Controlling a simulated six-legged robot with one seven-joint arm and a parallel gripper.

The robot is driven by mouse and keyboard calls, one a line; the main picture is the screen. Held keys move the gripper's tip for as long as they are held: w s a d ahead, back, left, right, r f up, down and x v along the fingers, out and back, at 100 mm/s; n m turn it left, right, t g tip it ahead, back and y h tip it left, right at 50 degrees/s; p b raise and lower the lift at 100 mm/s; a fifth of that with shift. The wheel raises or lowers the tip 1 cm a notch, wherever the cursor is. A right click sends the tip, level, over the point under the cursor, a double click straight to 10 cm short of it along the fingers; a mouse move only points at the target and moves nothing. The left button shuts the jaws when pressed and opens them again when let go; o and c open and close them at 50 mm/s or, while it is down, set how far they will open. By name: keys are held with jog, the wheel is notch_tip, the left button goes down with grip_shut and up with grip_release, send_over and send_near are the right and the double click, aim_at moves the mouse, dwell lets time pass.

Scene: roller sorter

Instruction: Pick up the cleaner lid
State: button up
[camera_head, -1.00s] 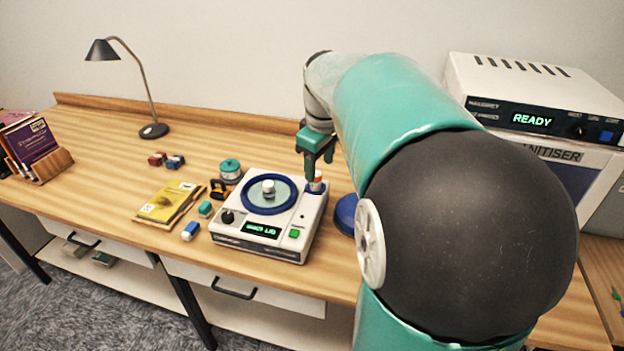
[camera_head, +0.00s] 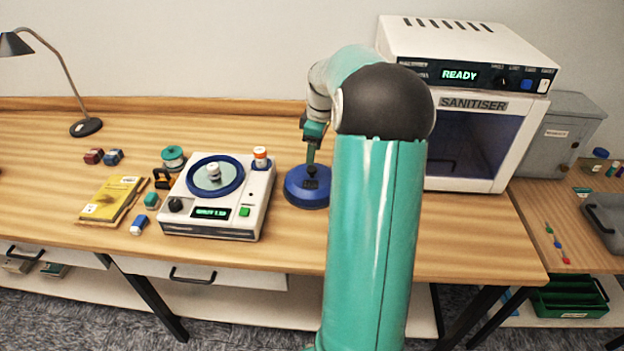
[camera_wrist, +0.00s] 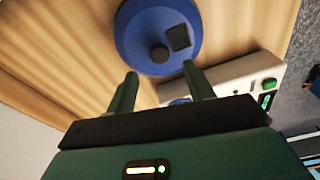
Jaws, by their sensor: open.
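The cleaner lid, a round blue disc with a dark knob and a dark square patch (camera_head: 304,195), lies flat on the wooden table just right of the white cleaner machine (camera_head: 252,214). In the wrist view the lid (camera_wrist: 135,42) is just beyond my gripper's two green fingers (camera_wrist: 160,88), which are apart with nothing between them. In the head view my gripper (camera_head: 311,157) hangs above the lid, partly in front of it. A disc with a blue ring sits open in the machine's top (camera_head: 235,189).
A white sanitiser cabinet (camera_head: 507,150) stands at the right behind my arm, with a READY display unit (camera_head: 398,36) on top. Yellow booklets (camera_head: 112,198), small blocks and a lamp (camera_head: 85,128) are at the left. The table's front right is clear.

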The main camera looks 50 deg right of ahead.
aim_at(312, 168)
jog(key=f, duration=0.6)
jog(key=shift+w+a, duration=0.1)
jog(key=shift+w, duration=0.15)
grip_shut()
jog(key=shift+r, duration=0.1)
